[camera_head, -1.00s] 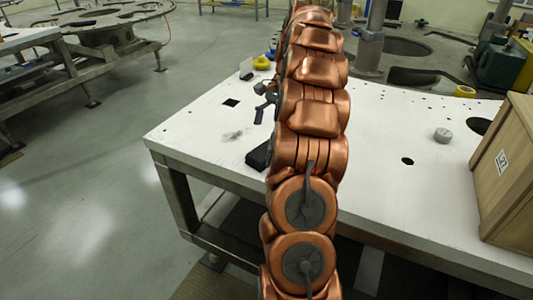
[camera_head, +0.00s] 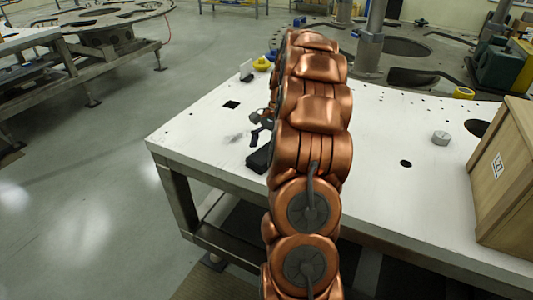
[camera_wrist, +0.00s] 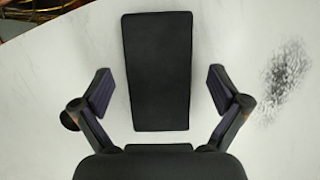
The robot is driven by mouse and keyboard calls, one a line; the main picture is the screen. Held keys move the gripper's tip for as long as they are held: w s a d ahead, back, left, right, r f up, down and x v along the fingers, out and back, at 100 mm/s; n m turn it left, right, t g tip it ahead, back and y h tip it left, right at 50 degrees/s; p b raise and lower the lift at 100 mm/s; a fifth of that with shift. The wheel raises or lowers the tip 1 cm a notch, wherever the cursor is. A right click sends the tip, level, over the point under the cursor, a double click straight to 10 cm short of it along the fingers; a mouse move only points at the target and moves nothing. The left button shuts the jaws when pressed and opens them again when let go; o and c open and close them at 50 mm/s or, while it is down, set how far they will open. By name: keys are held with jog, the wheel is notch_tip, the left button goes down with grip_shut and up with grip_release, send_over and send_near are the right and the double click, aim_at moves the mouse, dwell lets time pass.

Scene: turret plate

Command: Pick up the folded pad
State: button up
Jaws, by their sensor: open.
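The folded pad (camera_wrist: 158,70) is a black, flat, rectangular block lying on the white table top (camera_wrist: 285,35). In the wrist view it stands upright in the picture, centred between the fingers of my gripper (camera_wrist: 158,88). The gripper is open, one finger on each side of the pad, with a visible gap to each edge. Whether the fingertips are down at the pad's height I cannot tell. In the head view the pad (camera_head: 259,158) shows as a dark block near the table's front edge, partly hidden behind my copper-coloured arm. One dark gripper finger shows just above it.
A wooden crate (camera_head: 507,185) stands at the table's right end. A small grey nut-like piece (camera_head: 440,138) lies to its left. A yellow roll (camera_head: 262,64) and a small grey upright item (camera_head: 246,71) are at the back left. The left table top is mostly clear.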

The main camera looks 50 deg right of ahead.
jog(key=shift+a+f, duration=0.1)
jog(key=shift+f, duration=0.15)
jog(key=shift+c, duration=0.3)
jog(key=c, duration=1.2)
